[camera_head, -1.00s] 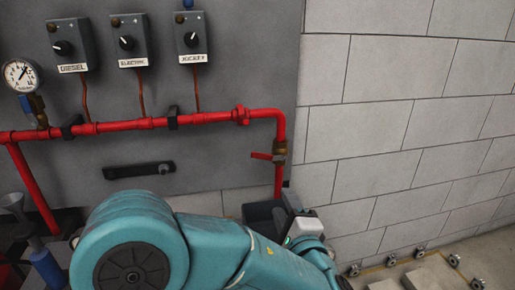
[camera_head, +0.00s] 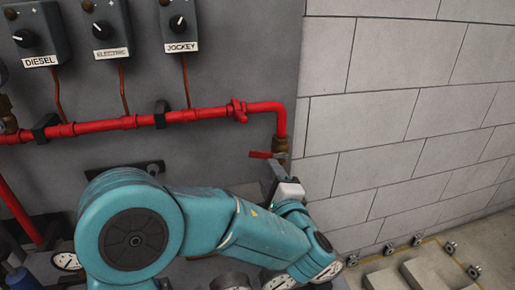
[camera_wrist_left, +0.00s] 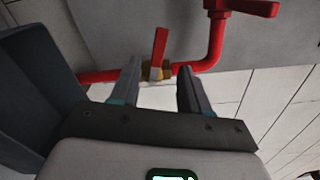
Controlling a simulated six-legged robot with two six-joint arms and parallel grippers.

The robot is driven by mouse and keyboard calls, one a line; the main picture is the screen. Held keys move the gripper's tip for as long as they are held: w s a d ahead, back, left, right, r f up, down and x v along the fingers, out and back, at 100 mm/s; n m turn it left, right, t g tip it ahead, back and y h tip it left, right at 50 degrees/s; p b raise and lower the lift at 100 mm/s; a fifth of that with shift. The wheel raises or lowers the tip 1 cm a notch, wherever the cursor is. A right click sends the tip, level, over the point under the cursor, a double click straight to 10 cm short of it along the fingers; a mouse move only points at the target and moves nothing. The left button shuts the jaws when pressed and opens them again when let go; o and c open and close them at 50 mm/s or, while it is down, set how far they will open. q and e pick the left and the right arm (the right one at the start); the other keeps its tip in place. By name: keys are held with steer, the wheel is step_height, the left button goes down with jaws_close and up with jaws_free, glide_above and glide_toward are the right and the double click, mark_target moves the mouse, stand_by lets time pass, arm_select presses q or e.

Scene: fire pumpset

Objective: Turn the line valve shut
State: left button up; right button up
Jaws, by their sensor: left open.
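The line valve has a brass body (camera_head: 281,144) on the vertical red pipe at the right end of the pipework. Its red lever (camera_head: 262,155) points left, crosswise to that pipe. In the wrist view the lever (camera_wrist_left: 159,52) stands up from the brass body (camera_wrist_left: 155,73), crosswise to the pipe. My left gripper (camera_head: 276,172) is just below the valve, its tips partly hidden. In the wrist view the left gripper (camera_wrist_left: 158,80) is open, with the brass body between its fingertips in the picture. I cannot tell whether they touch. My right gripper is not in view.
A grey panel holds the DIESEL (camera_head: 38,35), ELECTRIC (camera_head: 107,28) and JOCKEY (camera_head: 179,22) boxes above the red pipe (camera_head: 130,122). A block wall (camera_head: 400,110) stands close to the right. A dark box-like shape (camera_wrist_left: 35,95) fills the wrist view's left side.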

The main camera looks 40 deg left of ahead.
mark_target(261, 156)
arm_select(q)
steer(key=p+x, duration=0.1)
steer(key=x, duration=1)
steer(key=shift+a, duration=0.1)
steer(key=shift+w, duration=0.1)
steer(key=shift+c, duration=0.4)
